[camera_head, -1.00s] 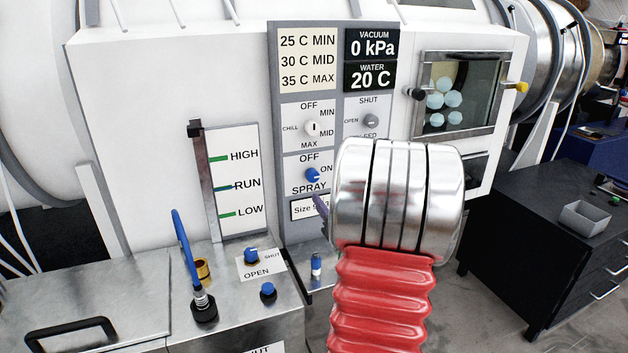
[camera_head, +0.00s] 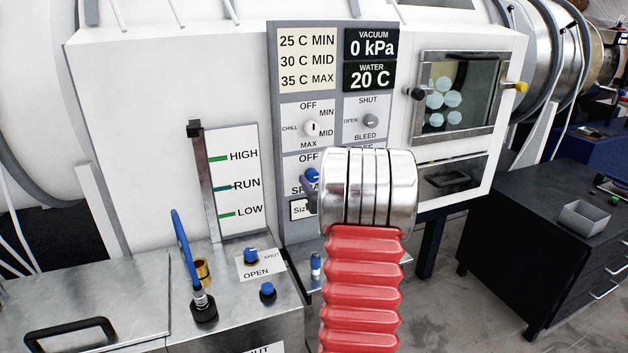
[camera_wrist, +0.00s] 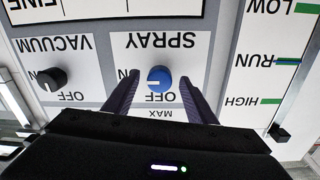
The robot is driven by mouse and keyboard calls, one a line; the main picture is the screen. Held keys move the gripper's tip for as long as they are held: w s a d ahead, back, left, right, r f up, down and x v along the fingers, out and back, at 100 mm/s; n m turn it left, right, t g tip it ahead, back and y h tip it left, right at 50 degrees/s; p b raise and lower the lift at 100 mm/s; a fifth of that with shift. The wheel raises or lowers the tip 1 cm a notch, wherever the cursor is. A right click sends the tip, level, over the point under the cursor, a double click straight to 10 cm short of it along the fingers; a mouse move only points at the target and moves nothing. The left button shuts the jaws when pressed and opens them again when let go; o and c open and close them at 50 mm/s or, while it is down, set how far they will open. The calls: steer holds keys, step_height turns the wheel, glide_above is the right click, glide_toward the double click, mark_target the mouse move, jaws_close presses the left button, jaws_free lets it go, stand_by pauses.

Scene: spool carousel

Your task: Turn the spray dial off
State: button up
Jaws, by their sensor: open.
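The blue spray dial (camera_head: 312,174) is on the grey and white control panel in the head view, partly hidden by my arm. In the wrist view, which is upside down, the dial (camera_wrist: 159,79) shows between the SPRAY and OFF labels. A white mark shows on its face; I cannot read its exact direction. My gripper (camera_wrist: 159,76) is open, with one purple finger on each side of the dial. I cannot tell whether either finger touches it. In the head view only a bit of a purple finger shows, and my wrist hides the rest.
The chill dial (camera_head: 312,128) is just above the spray dial, and a grey shut/bleed dial (camera_head: 371,121) is to its upper right. A black vacuum dial (camera_wrist: 51,79) is beside it in the wrist view. The level gauge (camera_head: 233,184) stands to the left.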

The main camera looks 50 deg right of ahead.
steer(key=shift+x, duration=1.05)
steer(key=shift+c, duration=0.4)
steer(key=c, duration=0.9)
steer(key=shift+s+d, duration=0.1)
steer(key=shift+d, duration=0.05)
steer(key=shift+c, duration=0.3)
